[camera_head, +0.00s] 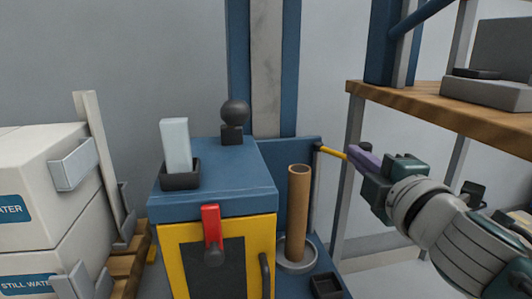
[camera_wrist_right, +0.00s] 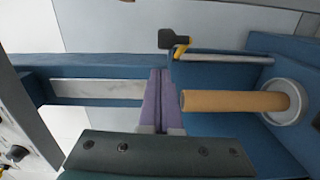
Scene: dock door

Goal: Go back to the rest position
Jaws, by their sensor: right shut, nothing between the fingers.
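My right gripper (camera_head: 358,154) is on the right side of the head view, its purple fingers pointing left and up. In the right wrist view its fingers (camera_wrist_right: 158,100) are pressed together with nothing between them. A bar with a yellow section (camera_head: 331,152) sticks out from the blue panel close to the fingertips. In the right wrist view its black and yellow end (camera_wrist_right: 175,41) lies beyond the fingertips; I cannot tell whether they touch. My left gripper is not in view.
A brown tube (camera_head: 298,213) stands in a round grey holder (camera_head: 296,266) left of my right gripper. A blue-topped yellow cabinet (camera_head: 228,185) with a red handle (camera_head: 211,226) is in the middle. A wooden shelf (camera_head: 440,106) overhangs at right. White boxes (camera_head: 45,160) are stacked at left.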

